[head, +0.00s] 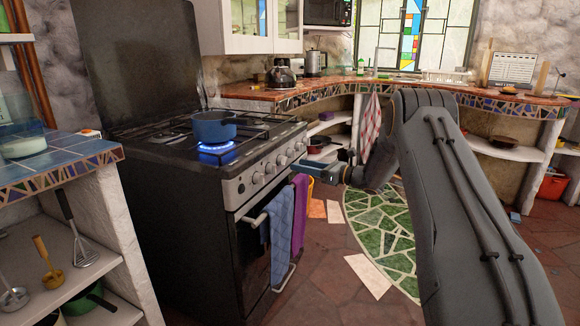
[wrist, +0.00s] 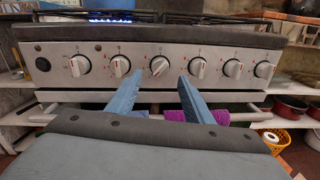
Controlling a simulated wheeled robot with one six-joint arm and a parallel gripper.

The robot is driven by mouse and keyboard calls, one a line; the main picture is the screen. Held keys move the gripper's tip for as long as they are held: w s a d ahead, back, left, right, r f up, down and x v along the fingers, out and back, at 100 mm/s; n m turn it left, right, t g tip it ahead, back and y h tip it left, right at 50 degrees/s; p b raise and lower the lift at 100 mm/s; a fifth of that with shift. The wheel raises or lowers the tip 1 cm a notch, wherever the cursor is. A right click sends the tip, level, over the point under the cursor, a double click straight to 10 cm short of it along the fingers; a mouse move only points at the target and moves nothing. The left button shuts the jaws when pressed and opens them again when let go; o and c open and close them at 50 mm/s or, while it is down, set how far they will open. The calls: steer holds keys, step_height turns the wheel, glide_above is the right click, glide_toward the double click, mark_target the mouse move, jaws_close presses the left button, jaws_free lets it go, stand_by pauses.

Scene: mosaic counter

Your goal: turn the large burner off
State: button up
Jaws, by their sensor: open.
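The black stove (head: 185,195) has a grey front panel with a row of several round knobs. A blue flame (head: 215,149) burns under a blue pot (head: 213,128) on the burner nearest the camera. The flame also shows at the top of the wrist view (wrist: 110,17). My gripper (wrist: 158,80) is open and empty, its two blue fingers pointing at the panel. A middle knob (wrist: 159,66) lies between and just beyond the fingertips, apparently untouched. Knobs to its left (wrist: 120,66) and right (wrist: 197,67) are clear. Which knob feeds the lit burner cannot be told.
A blue towel (head: 279,232) and a purple towel (head: 299,212) hang on the oven handle below the panel. A tiled counter (head: 55,160) stands left of the stove. Red floor and a green mosaic patch (head: 383,235) lie open at the right.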

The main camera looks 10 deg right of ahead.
mark_target(283, 161)
steer(key=x, duration=0.5)
steer(key=shift+w+a, duration=0.25)
steer(key=shift+a, duration=0.05)
steer(key=shift+c, duration=0.5)
steer(key=c, duration=1)
steer(key=shift+o, duration=0.3)
